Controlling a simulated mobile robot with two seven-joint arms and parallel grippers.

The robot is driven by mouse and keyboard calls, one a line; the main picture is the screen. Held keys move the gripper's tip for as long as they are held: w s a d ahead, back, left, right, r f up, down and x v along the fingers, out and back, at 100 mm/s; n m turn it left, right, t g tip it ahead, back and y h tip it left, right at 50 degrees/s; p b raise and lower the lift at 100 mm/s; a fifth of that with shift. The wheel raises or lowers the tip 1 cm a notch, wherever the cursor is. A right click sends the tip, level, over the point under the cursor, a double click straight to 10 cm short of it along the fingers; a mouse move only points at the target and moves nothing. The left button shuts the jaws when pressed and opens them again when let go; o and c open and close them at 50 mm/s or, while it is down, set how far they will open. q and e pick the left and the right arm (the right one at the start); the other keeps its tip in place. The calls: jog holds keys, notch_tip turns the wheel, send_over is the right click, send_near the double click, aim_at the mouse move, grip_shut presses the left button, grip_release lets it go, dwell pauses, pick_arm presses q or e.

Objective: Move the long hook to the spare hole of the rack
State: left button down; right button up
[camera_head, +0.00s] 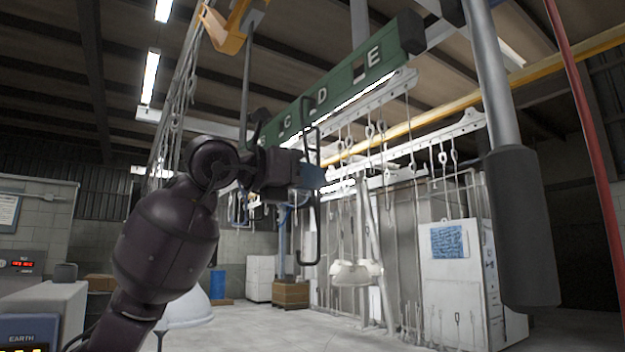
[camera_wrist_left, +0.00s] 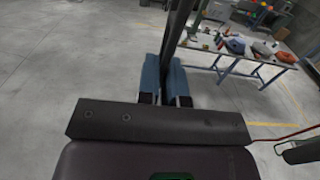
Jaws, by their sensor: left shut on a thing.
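The long hook (camera_head: 316,225) is a thin dark rod with bent ends, hanging roughly upright. My left gripper (camera_head: 312,177) is shut on its middle part. In the left wrist view the dark rod (camera_wrist_left: 177,35) passes between the blue fingers of my left gripper (camera_wrist_left: 166,78). The rack is a green beam (camera_head: 340,80) with white letters, C, D and E readable, sloping up to the right. A dark square hole (camera_head: 358,67) shows beside the E. The hook's upper end overlaps the beam's lower edge near D; I cannot tell whether they touch. My right gripper is out of view.
A grey pole with a thick dark sleeve (camera_head: 522,230) stands at the right. An orange bracket (camera_head: 228,28) is at the upper left. White rails with small hooks (camera_head: 440,140) hang behind.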

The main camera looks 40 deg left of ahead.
pick_arm(q)
jog(key=shift+b+v, duration=0.4)
jog(key=shift+v, duration=1)
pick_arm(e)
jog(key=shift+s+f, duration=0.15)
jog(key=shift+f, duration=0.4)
pick_arm(q)
jog(key=b+v, duration=0.2)
jog(key=v, duration=0.8)
jog(key=shift+r+b, duration=0.15)
jog(key=shift+b, duration=0.2)
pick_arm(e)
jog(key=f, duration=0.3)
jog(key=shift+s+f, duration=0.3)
